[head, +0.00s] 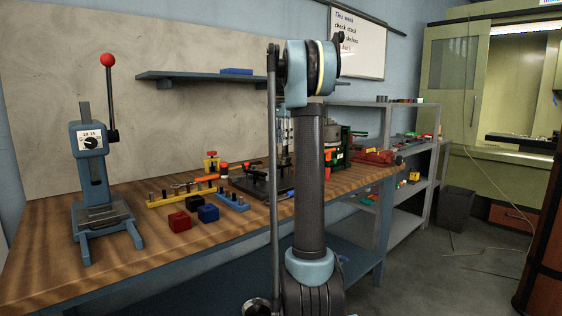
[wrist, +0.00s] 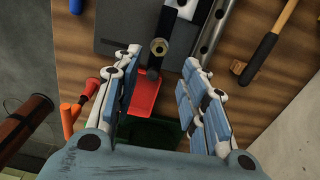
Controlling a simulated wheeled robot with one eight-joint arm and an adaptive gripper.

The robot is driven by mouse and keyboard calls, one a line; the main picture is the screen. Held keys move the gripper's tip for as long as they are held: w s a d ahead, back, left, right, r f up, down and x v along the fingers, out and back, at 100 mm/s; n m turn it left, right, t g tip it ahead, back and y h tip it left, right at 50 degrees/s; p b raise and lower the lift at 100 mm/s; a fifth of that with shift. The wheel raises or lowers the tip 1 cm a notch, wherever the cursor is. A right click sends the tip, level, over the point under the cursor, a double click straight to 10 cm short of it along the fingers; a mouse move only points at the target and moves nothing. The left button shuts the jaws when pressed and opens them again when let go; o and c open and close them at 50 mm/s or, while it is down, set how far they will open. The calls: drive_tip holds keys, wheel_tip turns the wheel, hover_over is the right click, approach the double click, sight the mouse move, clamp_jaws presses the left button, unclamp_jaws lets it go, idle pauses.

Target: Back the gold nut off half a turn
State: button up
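The gold nut (wrist: 159,46) shows in the wrist view near the top middle, as a hex shape with a dark round centre. It lies in the gap between the tips of my gripper (wrist: 162,58), seen from above. My gripper is open, with one blue-padded finger to the left of the nut and one to the right. Neither finger appears to touch it; the height gap cannot be told. A red piece (wrist: 146,92) lies just below the nut in the picture. In the head view I cannot make out the nut or the gripper; my arm covers much of that area.
A hammer (wrist: 267,45) and a long metal bar (wrist: 212,28) lie right of the nut. An orange-handled tool (wrist: 70,117) is at the left. In the head view, the wooden bench (head: 50,236) also holds a lever press (head: 92,150) and coloured blocks (head: 208,213).

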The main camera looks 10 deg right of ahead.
sight(282, 163)
wheel_tip(282, 163, down, 9)
drive_tip(key=shift+r, duration=0.1)
idle(0.3)
clamp_jaws()
